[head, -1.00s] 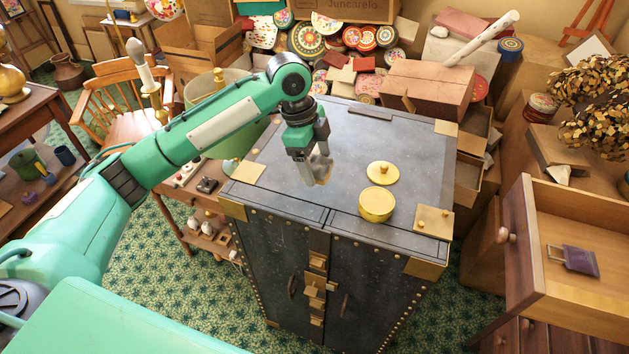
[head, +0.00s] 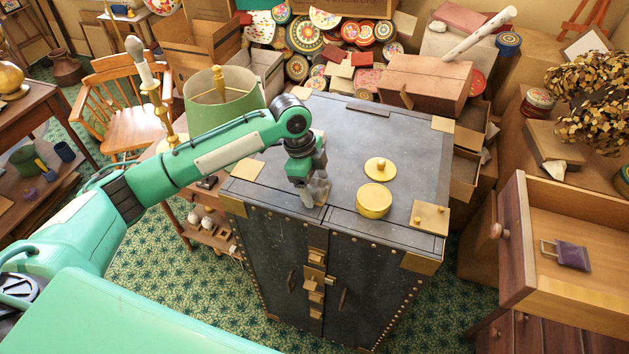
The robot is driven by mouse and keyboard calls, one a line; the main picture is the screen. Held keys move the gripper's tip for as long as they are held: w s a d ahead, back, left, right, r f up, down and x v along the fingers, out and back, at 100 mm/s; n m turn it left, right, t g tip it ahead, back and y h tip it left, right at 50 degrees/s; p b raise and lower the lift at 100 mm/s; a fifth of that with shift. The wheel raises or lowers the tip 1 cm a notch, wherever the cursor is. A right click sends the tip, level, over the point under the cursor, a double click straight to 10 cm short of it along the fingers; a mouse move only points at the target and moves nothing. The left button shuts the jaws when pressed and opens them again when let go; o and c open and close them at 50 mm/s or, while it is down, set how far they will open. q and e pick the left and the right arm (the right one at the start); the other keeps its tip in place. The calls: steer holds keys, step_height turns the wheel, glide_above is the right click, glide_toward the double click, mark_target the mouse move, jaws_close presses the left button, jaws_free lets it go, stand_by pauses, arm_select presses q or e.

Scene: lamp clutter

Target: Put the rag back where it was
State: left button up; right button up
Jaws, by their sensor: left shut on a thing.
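My left gripper (head: 311,198) is low over the dark metal-bound trunk (head: 340,135), near the front left part of its top. It is shut on a crumpled greyish rag (head: 319,190), which shows between and beside the fingers. The gripper and arm hide part of the rag. I cannot tell whether the rag touches the trunk top. My right gripper is not in view.
A round brass box (head: 374,201) and a brass lid (head: 380,168) lie on the trunk right of the gripper. A green lampshade (head: 222,100) stands behind my left arm. An open drawer (head: 580,225) with a purple padlock (head: 572,255) is at right.

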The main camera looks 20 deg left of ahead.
arm_select(q)
steer(key=o, duration=0.9)
steer(key=b+v, duration=0.3)
steer(key=v, duration=0.9)
steer(key=shift+a+r, duration=0.1)
steer(key=shift+r, duration=0.05)
steer(key=shift+s, duration=0.15)
